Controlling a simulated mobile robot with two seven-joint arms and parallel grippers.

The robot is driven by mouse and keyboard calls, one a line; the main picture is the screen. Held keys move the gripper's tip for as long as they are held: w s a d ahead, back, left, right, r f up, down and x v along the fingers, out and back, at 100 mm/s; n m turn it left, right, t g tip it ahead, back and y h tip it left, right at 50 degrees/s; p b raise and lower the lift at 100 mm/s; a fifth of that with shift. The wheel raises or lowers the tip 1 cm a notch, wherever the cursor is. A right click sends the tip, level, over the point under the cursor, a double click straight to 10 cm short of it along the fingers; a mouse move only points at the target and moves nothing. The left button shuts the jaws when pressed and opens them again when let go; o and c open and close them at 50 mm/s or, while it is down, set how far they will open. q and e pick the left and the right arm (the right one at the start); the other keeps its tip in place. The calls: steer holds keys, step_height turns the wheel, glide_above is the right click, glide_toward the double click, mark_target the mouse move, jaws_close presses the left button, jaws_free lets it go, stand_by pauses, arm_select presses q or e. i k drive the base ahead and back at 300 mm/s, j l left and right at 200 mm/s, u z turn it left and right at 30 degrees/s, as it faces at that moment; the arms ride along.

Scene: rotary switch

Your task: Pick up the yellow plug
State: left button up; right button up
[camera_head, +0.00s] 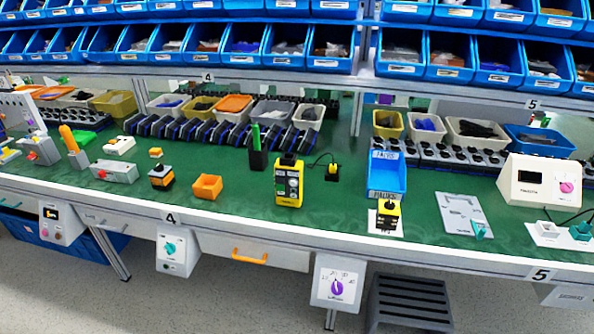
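A small yellow plug (333,169) with a black lower part stands on the green table top near the middle of the head view. A thin black cord curves from it to the left towards a yellow-and-black device box (289,185). Another yellow-and-black piece (388,215) sits on a white plate near the front edge, in front of a blue bin. Neither of my grippers is in the head view.
An orange open box (207,187) and a black holder with a green item (258,158) stand left of the device. A blue bin (386,175) stands to the right. Rows of bins line the back. Green table surface (345,205) around the plug is clear.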

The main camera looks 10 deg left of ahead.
mark_target(333, 167)
steer(key=i+j+u, duration=0.15)
steer(key=u, duration=0.2)
steer(key=i+u, duration=0.4)
